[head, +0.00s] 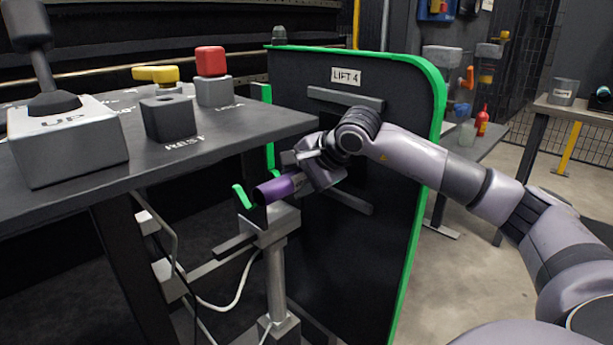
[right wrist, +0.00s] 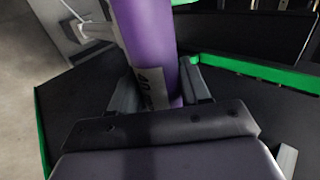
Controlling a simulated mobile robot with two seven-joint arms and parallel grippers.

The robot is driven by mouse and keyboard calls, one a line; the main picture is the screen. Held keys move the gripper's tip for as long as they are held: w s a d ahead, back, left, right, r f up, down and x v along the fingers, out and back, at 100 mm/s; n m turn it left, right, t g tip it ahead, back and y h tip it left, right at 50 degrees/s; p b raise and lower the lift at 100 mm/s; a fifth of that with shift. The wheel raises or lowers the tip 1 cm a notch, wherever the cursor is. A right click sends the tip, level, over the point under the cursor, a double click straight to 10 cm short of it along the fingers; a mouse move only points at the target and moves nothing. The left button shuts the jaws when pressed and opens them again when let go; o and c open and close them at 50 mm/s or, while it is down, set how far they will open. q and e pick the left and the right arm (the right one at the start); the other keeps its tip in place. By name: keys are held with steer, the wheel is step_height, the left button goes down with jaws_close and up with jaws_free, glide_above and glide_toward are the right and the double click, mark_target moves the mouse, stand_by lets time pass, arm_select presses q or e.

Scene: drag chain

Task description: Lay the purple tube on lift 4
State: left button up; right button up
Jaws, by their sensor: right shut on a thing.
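The purple tube (head: 277,187) is held in my right gripper (head: 308,175), with its open dark end toward the left. In the right wrist view the tube (right wrist: 150,45) runs up between the two fingers (right wrist: 160,88), and a white label with dark print shows on it. Lift 4 (head: 275,228) is a grey post with a head that has green-edged prongs, in front of a black panel marked LIFT 4 (head: 346,76). The tube is at the prongs' height, close to them; I cannot tell whether it touches. My left gripper is not in view.
A dark console (head: 230,128) with an UP lever (head: 60,130), a yellow key-like knob (head: 156,74) and a red button (head: 210,62) stands close on the left. The green-edged panel (head: 395,200) stands behind the lift. A white cable (head: 225,305) hangs below. Side tables stand at right.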

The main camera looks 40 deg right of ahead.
steer(key=shift+w+a+r+p, duration=0.15)
steer(key=shift+w+p, duration=0.25)
steer(key=shift+w, duration=0.35)
steer(key=w+f, duration=0.1)
steer(key=w, duration=0.1)
steer(key=w+f, duration=0.2)
steer(key=w, duration=0.1)
steer(key=w+f, duration=0.1)
steer(key=w, duration=0.2)
steer(key=shift+w+a+f+p, duration=0.2)
steer(key=shift+a+p, duration=0.05)
steer(key=shift+p, duration=0.05)
steer(key=shift+f+b, duration=0.3)
steer(key=shift+f, duration=0.25)
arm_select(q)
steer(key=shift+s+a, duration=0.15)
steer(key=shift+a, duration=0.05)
arm_select(e)
steer(key=shift+f, duration=0.4)
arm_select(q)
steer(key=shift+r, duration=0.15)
